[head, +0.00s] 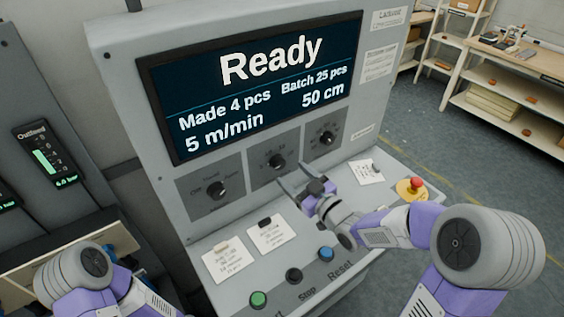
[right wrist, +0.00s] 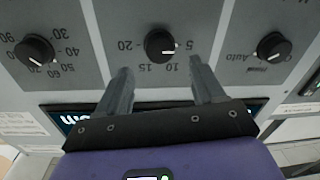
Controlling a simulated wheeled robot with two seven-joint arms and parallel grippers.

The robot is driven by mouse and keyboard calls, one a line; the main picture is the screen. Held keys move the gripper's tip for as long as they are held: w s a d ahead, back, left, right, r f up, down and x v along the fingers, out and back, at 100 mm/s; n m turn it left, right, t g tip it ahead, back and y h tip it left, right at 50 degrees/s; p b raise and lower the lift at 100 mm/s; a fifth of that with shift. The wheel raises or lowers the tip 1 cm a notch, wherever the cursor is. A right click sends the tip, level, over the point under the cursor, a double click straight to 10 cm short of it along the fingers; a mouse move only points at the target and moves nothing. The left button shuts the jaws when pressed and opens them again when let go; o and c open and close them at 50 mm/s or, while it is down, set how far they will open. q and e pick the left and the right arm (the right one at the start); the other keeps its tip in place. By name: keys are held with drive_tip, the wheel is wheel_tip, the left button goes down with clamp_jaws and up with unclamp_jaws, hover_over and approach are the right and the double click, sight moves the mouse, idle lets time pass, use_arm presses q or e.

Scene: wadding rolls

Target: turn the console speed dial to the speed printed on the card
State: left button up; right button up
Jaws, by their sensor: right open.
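The speed dial (head: 277,161) is a black knob in the middle of the console's row of three. In the right wrist view, where the lettering is upside down, this dial (right wrist: 160,43) has marks 5, 10, 15 and 20, and its white pointer is toward 5. My right gripper (head: 293,174) is open just in front of it; its fingers (right wrist: 160,68) point at the dial, apart from it. The screen (head: 250,85) reads Ready and 5 m/min. Two printed cards, left (head: 226,262) and middle (head: 270,234), lie on the console ledge; their small print is unclear. My left gripper is not visible.
A mode dial (head: 217,189) and a length dial (head: 326,138) flank the speed dial. Green (head: 258,299), black (head: 294,275) and blue (head: 326,254) buttons line the ledge. A red emergency knob (head: 415,183) and another card (head: 366,173) are at the right.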

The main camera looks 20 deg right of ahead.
sight(281, 165)
drive_tip(key=x, duration=0.5)
drive_tip(key=c, duration=1.1)
drive_tip(key=shift+o, duration=0.2)
